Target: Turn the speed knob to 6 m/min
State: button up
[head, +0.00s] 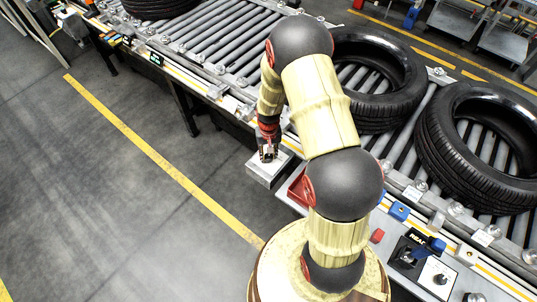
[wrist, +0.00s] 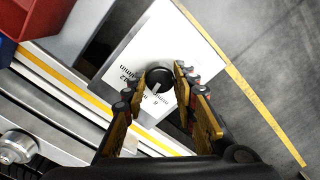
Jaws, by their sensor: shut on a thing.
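The speed knob (wrist: 159,77) is a round black knob with a light pointer mark. It sits on a pale panel (wrist: 180,35) with printed numbers and lettering, which appear upside down in the wrist view. The pointer faces the lower edge of the dial; the small figure there is too unclear to read surely. My gripper (wrist: 163,80) is shut on the knob, one finger on each side, and the fingers partly cover the dial. In the head view my gripper (head: 268,152) is over the grey control box (head: 267,174) beside the conveyor; the knob is hidden there.
The roller conveyor (head: 205,50) carries large black tyres (head: 478,140). A red bin (head: 298,190) stands right of the control box, and a panel with a blue lever (head: 430,248) is at lower right. The floor left of the box is clear, with a yellow line (head: 150,150).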

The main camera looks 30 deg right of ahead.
aim_at(268, 156)
jog(key=n, duration=0.3)
jog(key=shift+n+b, duration=0.3)
jog(key=shift+n, duration=1.9)
jog(key=o, duration=1.1)
jog(key=shift+o, duration=0.2)
notch_tip(268, 156, up, 12)
